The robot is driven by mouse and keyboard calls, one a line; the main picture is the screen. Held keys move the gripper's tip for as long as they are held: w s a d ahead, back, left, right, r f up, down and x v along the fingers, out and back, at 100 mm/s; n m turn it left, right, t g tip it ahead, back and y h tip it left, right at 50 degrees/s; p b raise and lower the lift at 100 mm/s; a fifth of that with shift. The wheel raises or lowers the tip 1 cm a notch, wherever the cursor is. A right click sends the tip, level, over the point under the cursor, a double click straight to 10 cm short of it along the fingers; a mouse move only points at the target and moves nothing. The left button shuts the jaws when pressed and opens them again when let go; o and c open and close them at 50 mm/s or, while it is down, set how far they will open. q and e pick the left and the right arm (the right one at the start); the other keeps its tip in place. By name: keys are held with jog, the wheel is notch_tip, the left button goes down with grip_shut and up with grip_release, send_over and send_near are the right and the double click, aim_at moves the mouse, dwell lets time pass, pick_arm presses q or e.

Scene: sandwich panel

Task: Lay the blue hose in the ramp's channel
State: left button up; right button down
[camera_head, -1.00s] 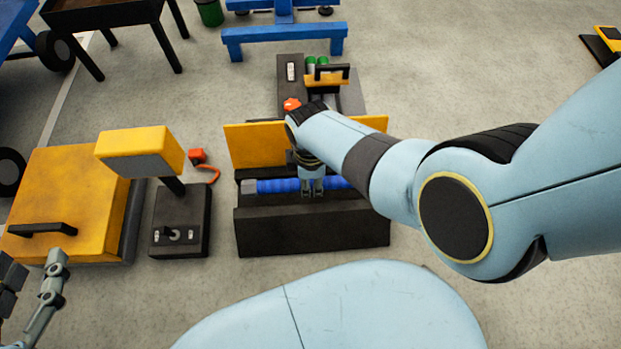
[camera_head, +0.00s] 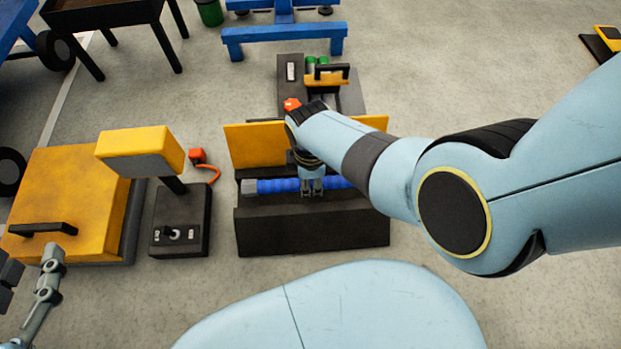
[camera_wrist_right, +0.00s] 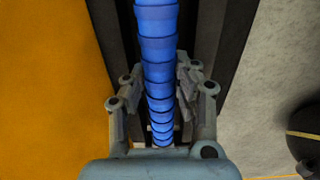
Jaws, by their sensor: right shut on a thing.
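The blue hose (camera_head: 277,186) is ribbed and lies lengthwise along the black channel of the ramp (camera_head: 312,228), in front of an upright yellow panel (camera_head: 257,146). Part of the hose is hidden behind my right gripper (camera_head: 312,188). In the right wrist view the hose (camera_wrist_right: 160,70) runs between the two fingers of my right gripper (camera_wrist_right: 160,105), which is shut on it. Dark channel walls flank the hose there. I cannot tell whether it touches the channel floor. My left gripper (camera_head: 22,310) shows only in part at the lower left edge.
A black control box (camera_head: 181,222) with a yellow head and a large yellow case (camera_head: 70,190) stand to the left. A black unit with an orange knob (camera_head: 291,104) and green cylinders stands behind the yellow panel.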

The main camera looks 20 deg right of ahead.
jog(key=c, duration=1)
grip_release()
jog(key=shift+o, duration=0.2)
